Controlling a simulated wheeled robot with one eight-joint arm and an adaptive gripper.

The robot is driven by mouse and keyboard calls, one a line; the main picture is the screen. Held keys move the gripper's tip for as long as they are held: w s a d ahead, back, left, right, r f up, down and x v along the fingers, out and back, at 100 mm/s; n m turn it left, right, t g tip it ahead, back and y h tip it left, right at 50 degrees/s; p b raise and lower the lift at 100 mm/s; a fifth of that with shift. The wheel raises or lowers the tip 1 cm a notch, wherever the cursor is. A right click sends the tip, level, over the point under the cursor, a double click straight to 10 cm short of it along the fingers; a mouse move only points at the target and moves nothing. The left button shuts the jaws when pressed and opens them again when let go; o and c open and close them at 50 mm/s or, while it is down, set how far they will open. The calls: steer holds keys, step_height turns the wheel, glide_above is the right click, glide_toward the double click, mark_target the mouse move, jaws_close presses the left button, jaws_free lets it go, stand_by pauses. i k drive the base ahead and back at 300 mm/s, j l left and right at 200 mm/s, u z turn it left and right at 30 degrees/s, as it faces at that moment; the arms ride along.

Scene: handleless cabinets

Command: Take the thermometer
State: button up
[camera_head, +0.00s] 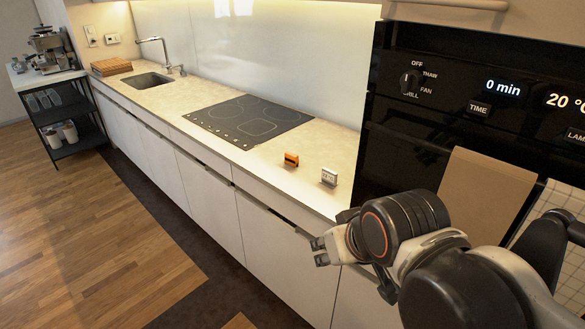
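Two small items stand on the pale countertop near the oven. One is an orange block (291,159) with a dark top. The other is a small light grey device (329,177) with a panel on its front, to the right of the orange one. Either could be the thermometer; at this size I cannot tell which. My gripper (321,251) is in front of the counter's edge, lower than and apart from both items. The arm partly hides it, and I cannot tell how far its fingers are apart. I see nothing held in it.
The countertop (225,150) has a black cooktop (248,120) and a sink (147,80) further left. The black oven (470,110) stands at right, with a brown board (483,195) before it. A dark shelf cart (65,115) stands far left. The wooden floor (80,220) is clear.

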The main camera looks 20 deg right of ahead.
mark_target(328, 177)
steer(key=i+j+z, duration=0.4)
steer(key=j, duration=0.2)
steer(key=j+z, duration=0.2)
steer(key=j, duration=0.15)
steer(key=i+j+z, duration=0.15)
steer(key=j, duration=0.2)
steer(key=j+z, duration=0.2)
steer(key=j, duration=0.2)
steer(key=i, duration=0.05)
